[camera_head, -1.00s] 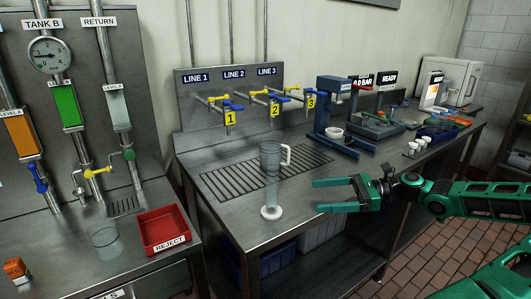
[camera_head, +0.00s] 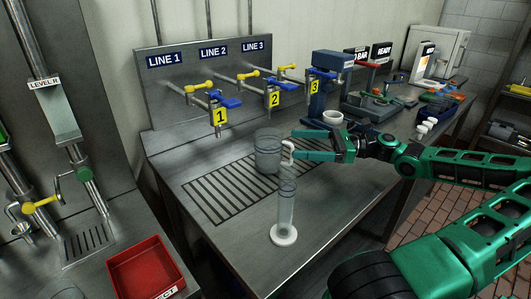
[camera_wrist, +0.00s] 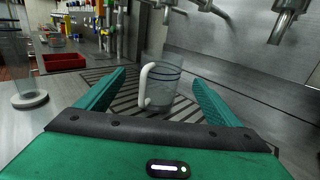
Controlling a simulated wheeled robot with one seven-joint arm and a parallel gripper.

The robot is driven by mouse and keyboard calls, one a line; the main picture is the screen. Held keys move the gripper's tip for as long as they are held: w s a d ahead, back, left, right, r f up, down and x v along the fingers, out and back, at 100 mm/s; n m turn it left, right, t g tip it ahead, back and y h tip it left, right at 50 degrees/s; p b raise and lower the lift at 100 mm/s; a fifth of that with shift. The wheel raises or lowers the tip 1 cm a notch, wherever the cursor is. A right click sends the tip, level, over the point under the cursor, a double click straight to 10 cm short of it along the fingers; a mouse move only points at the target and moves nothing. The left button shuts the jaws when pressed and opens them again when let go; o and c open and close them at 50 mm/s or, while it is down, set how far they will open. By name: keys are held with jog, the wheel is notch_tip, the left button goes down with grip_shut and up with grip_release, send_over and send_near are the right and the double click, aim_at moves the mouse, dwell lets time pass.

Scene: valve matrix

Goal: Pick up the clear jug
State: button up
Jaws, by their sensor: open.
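The clear jug (camera_head: 266,152) stands upright on the drain grate of the steel bench, with its white handle (camera_head: 288,150) turned toward my gripper. In the wrist view the jug (camera_wrist: 168,88) sits ahead, between the lines of my fingers, its handle left of centre. My gripper (camera_head: 303,146) is open and level to the right of the jug. Its tips look close to the handle; I cannot tell whether they touch. The wrist view also shows my open fingers (camera_wrist: 158,80). A tall clear cylinder (camera_head: 286,205) on a white base stands in front of the jug.
Numbered taps (camera_head: 219,115) on the LINE panel hang behind the jug. A white cup (camera_head: 332,118) and a dark blue press (camera_head: 328,85) stand behind my gripper. A red tray (camera_head: 146,268) lies at lower left. The grate (camera_head: 215,192) is bare left of the jug.

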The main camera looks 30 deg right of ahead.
aim_at(271, 143)
jog(key=x, duration=0.9)
jog(key=shift+w+a+f, duration=0.15)
jog(key=shift+w+f, duration=0.1)
jog(key=shift+w, duration=0.1)
jog(key=c, duration=1.3)
jog(key=shift+r, duration=0.1)
jog(key=shift+c, duration=0.2)
